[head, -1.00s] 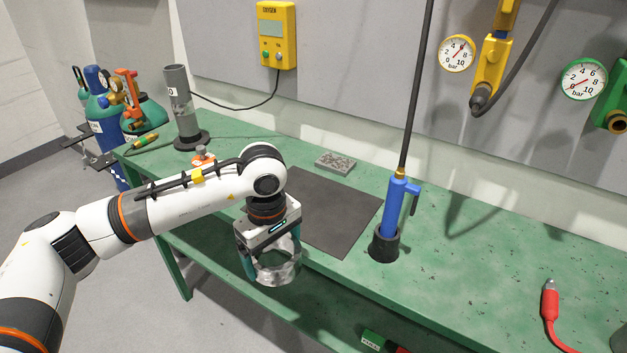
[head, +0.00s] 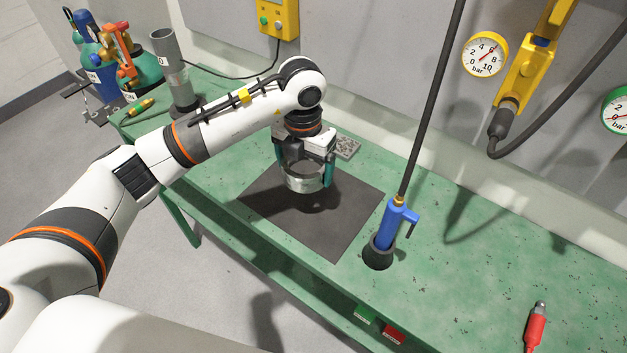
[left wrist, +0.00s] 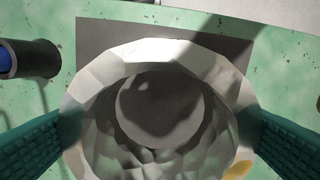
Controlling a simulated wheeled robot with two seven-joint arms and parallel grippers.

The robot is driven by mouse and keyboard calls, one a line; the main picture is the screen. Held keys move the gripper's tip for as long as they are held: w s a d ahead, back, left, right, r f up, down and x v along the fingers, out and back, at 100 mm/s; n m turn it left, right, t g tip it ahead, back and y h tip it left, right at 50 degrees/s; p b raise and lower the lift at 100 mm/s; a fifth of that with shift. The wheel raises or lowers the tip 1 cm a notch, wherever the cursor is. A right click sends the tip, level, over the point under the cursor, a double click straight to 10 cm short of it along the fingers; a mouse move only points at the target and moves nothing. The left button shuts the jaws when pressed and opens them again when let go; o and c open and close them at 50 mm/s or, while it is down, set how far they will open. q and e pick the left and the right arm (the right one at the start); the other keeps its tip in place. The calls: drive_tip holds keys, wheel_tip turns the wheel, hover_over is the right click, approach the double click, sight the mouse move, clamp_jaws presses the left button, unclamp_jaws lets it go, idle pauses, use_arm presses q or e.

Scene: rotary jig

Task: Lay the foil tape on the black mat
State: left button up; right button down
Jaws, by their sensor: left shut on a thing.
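The foil tape (head: 305,183) is a silvery ring, held level in my left gripper (head: 305,178). The teal fingers are shut on its outer sides. In the head view it hangs above the black mat (head: 335,232), with a dark shadow on the mat below it. In the left wrist view the foil tape (left wrist: 160,52) fills the middle between both fingers, and part of the black mat (left wrist: 98,35) shows behind it. The tape appears apart from the mat. My right gripper is not in view.
A blue tool (head: 390,228) stands in a black holder right of the mat, its hose rising upward. A grey speckled block (head: 347,147) lies behind the mat. A grey tube on a stand (head: 172,70) is at the back left.

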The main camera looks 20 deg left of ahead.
use_arm(q)
drive_tip(key=p, duration=0.1)
hover_over(305, 203)
wheel_tip(305, 203, down, 4)
drive_tip(key=shift+f, duration=0.2)
wheel_tip(305, 203, down, 5)
drive_tip(key=shift+r+p, duration=0.1)
drive_tip(key=shift+p, duration=0.45)
drive_tip(key=shift+f, duration=0.2)
drive_tip(key=o, duration=0.8)
drive_tip(key=shift+o, duration=0.2)
